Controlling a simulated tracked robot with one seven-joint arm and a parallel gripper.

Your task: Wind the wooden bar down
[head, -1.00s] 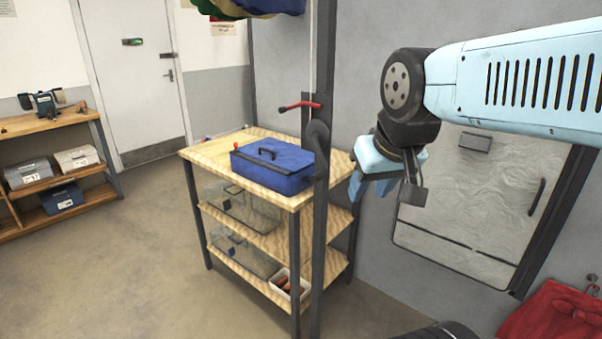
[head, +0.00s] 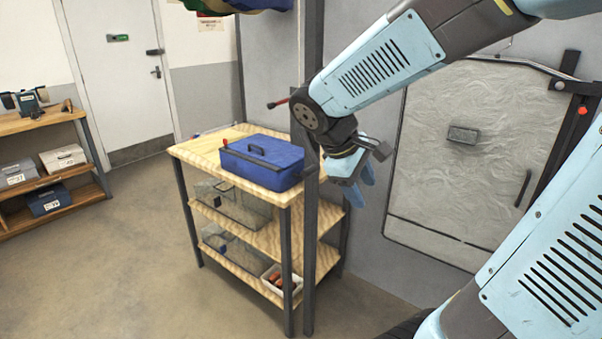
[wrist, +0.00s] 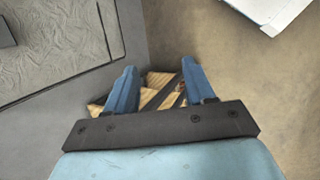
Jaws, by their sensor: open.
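The wooden bar itself is not visible; only hanging green, yellow and blue cloth (head: 240,5) shows at the top edge of the head view. A crank (head: 279,102) with red on it sits on the dark upright post (head: 311,230), partly hidden behind my arm. My gripper (head: 360,174) is open and empty, to the right of the post and lower than the crank. In the wrist view my open gripper (wrist: 158,76) has nothing between its fingers, with wooden shelving beyond; the crank does not show there.
A wooden shelf unit (head: 205,149) with a blue toolbox (head: 262,167) on top stands left of the post. A grey wall panel (head: 440,185) with a handle is at the right. A workbench (head: 40,122) stands far left. The floor (head: 130,260) at front left is clear.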

